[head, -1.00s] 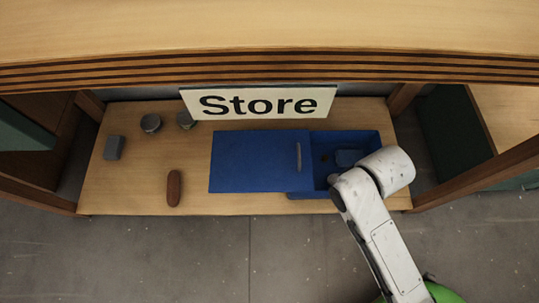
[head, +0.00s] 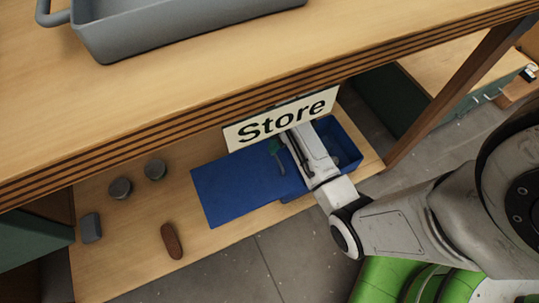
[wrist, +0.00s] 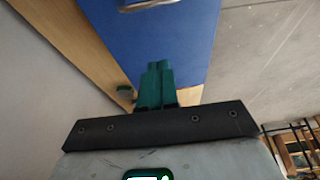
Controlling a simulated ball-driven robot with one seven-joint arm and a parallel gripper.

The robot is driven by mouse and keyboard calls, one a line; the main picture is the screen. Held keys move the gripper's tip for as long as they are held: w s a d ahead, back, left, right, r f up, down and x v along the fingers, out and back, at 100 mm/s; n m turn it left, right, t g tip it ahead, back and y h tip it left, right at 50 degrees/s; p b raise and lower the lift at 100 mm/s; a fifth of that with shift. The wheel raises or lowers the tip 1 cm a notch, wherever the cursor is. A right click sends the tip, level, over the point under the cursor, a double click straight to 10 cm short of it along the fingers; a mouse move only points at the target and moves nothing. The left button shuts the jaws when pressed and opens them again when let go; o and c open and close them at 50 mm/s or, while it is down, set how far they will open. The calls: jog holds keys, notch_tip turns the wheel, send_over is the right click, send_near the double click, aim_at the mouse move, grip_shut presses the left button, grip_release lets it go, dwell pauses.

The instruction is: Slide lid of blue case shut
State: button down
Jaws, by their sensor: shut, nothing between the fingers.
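The blue case (head: 345,143) sits on the lower shelf. Its flat blue lid (head: 236,188) is slid to the left, and the right part of the case is open. A grey bar handle (head: 279,160) stands near the lid's right edge. My gripper (head: 275,145) is shut and empty, with its green fingers beside the handle; I cannot tell if they touch it. My arm hides part of the open compartment. In the wrist view the shut fingers (wrist: 158,66) show against the blue lid (wrist: 160,40), with the handle (wrist: 150,4) at the top edge.
A "Store" sign (head: 280,118) hangs just above the case, close to my gripper. The upper tabletop with a grey tray (head: 180,25) overhangs the shelf. Two round grey tins (head: 120,188), a grey block (head: 91,228) and a brown oblong item (head: 171,241) lie left of the lid.

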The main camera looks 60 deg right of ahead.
jog(key=b, duration=0.5)
send_over(276, 166)
jog(key=w+a, duration=0.2)
jog(key=a, duration=0.2)
jog(key=f, duration=0.9)
jog(key=shift+w+d, duration=0.15)
jog(key=shift+d, duration=0.1)
jog(key=shift+s+d+f+b, duration=0.25)
jog(key=shift+s+d, duration=0.15)
jog(key=shift+d, duration=0.2)
jog(key=shift+s+d+f+b, duration=0.15)
jog(key=shift+s+d+b, duration=0.15)
jog(key=shift+d, duration=0.3)
jog(key=shift+s+d, duration=0.4)
